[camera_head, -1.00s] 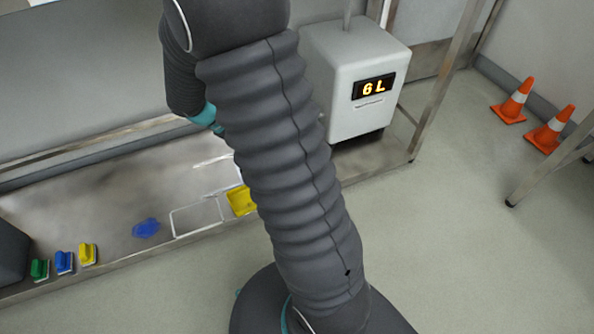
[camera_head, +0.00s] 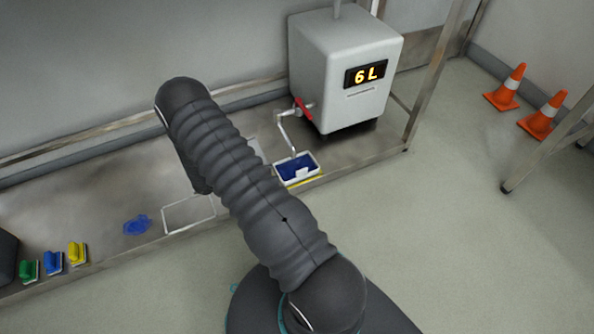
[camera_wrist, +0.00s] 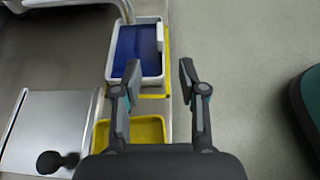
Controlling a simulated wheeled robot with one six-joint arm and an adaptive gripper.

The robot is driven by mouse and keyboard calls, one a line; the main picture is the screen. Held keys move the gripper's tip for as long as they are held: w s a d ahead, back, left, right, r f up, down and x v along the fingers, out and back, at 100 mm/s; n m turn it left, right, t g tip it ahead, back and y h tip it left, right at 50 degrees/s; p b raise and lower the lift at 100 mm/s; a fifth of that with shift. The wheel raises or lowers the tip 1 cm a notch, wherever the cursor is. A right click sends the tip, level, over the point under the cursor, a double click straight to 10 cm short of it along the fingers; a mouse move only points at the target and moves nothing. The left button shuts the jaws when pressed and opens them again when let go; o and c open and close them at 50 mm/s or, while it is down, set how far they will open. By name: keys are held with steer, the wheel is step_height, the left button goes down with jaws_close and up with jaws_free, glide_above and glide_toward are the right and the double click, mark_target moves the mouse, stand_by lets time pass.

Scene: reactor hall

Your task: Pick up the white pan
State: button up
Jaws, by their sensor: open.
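The white pan (camera_head: 300,179) is a small rectangular tray with a dark blue inside. It sits on the metal bench below the dispenser's spout, near the front edge. A small white piece shows inside it. In the wrist view the pan (camera_wrist: 148,80) is at the upper left of centre. My gripper (camera_wrist: 158,76) is open and empty, its fingers spread near the pan's near end. The left fingertip overlaps the pan's near edge in the picture; I cannot tell whether it touches. In the head view my arm hides the gripper.
The dispenser (camera_head: 345,75) reads "6 L" and has a red-handled tap (camera_head: 304,108). A yellow tray (camera_wrist: 150,130) and a grey plate with a black knob (camera_wrist: 57,160) lie nearby. A blue cloth-like item (camera_head: 137,225) and several coloured brushes lie left. Cones (camera_head: 505,88) stand right.

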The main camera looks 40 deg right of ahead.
mark_target(299, 171)
steer(key=x, duration=0.8)
steer(key=shift+f, duration=0.2)
steer(key=shift+b+x, duration=0.45)
steer(key=shift+x, duration=2.3)
steer(key=shift+a+f, duration=0.15)
jaws_close()
